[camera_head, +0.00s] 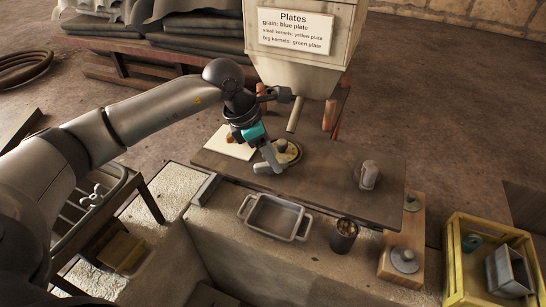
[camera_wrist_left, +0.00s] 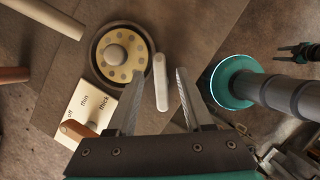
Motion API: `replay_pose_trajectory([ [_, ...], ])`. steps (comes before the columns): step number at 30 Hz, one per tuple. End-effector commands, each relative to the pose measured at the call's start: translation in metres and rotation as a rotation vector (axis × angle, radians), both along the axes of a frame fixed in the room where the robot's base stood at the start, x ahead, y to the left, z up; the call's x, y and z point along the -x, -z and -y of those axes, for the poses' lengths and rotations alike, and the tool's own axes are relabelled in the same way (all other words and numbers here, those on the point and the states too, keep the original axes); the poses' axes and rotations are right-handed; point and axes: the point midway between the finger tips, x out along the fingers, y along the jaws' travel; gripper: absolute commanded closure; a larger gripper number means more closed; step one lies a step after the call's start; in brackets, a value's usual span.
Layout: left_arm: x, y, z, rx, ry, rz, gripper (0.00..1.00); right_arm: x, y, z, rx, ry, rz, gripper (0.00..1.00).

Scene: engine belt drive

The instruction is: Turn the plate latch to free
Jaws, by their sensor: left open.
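The plate latch (camera_wrist_left: 160,82) is a pale rounded bar beside a round plate (camera_wrist_left: 122,52) with holes and a central knob. In the left wrist view the bar lies between the two fingers of my left gripper (camera_wrist_left: 156,98). The gripper is open, with a gap on each side of the bar; I cannot tell the height difference. In the head view my left gripper (camera_head: 268,162) is low over the bench at the plate (camera_head: 287,153), and hides the latch. A dark pronged shape at the wrist view's right edge may be my right gripper (camera_wrist_left: 288,53).
A card (camera_wrist_left: 85,115) reads off, thin, thick beside the plate. The hopper (camera_head: 300,70) and its spout (camera_head: 296,115) stand just behind. A metal tray (camera_head: 275,217), a dark cup (camera_head: 344,235) and a yellow crate (camera_head: 455,262) are nearer.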

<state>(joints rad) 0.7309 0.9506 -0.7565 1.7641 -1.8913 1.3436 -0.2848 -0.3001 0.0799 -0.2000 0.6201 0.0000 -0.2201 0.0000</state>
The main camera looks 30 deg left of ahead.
Motion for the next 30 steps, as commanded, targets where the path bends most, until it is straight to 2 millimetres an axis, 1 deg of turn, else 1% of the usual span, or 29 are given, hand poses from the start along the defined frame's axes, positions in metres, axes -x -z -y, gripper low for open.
replay_pose_trajectory([
  [1,-0.0006,0.0043,0.0014,0.0,0.001,-0.002,0.49,0.0,0.0002,0.0,0.0,0.0,0.0,0.5],
  [4,-0.0016,0.0084,0.0026,0.0,0.001,-0.001,0.49,0.0,0.0003,0.0,0.0,0.0,0.0,0.5],
  [12,-0.0019,0.0092,0.0028,0.0,0.0,-0.001,0.49,0.0,0.0002,0.0,0.0,0.0,0.0,0.5],
  [24,-0.0018,0.0087,0.0026,0.0,0.0,-0.001,0.94,-0.0001,0.0003,-0.0001,0.0,0.0,0.0,0.5],
  [26,-0.0019,0.0087,0.0027,0.0,0.0,-0.001,1.0,-0.0001,0.0003,-0.0001,0.0,0.0,0.0,0.5],
  [30,-0.002,0.0086,0.0026,-0.001,0.0,-0.001,1.0,-0.0001,0.0003,-0.0001,0.0,0.0,0.0,0.5],
])
